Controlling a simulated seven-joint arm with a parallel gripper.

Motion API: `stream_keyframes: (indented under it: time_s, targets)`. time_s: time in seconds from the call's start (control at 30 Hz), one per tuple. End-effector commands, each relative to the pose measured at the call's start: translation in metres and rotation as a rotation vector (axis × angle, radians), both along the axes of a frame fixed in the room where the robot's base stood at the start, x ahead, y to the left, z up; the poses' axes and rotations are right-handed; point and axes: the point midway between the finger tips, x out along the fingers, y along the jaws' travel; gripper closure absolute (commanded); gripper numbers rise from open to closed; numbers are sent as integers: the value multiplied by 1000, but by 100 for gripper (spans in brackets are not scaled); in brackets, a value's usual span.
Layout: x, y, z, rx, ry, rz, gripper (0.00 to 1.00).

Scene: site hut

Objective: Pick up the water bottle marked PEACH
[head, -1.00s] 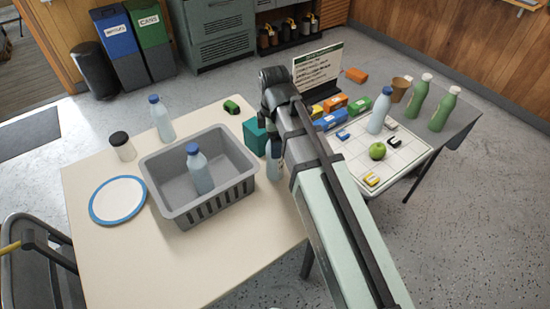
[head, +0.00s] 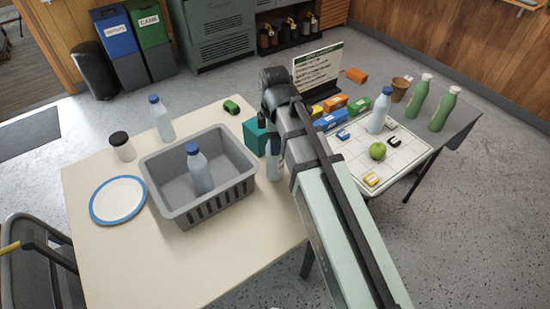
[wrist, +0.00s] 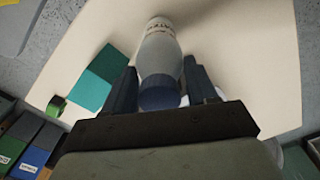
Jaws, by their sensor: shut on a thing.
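My gripper (wrist: 160,72) is shut on a pale water bottle with a dark blue cap (wrist: 160,43), one finger on each side of it. In the head view, this held bottle (head: 275,168) is beside the right side of the crate, partly hidden by my arm. Its lettering is too blurred to read. A similar blue-capped bottle (head: 201,172) stands in the grey crate (head: 170,212), and another (head: 162,119) stands at the table's back edge.
A teal box (head: 255,137) stands close behind the held bottle. A blue-rimmed plate (head: 118,201) and a dark-lidded jar (head: 122,146) are left of the crate. The table's front is clear.

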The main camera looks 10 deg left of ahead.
Motion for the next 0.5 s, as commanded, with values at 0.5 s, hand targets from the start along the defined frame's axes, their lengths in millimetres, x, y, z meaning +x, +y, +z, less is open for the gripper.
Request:
stream_keyframes:
  time_s: [0.5]
  targets:
    - [0,0,0,0,0,0,100]
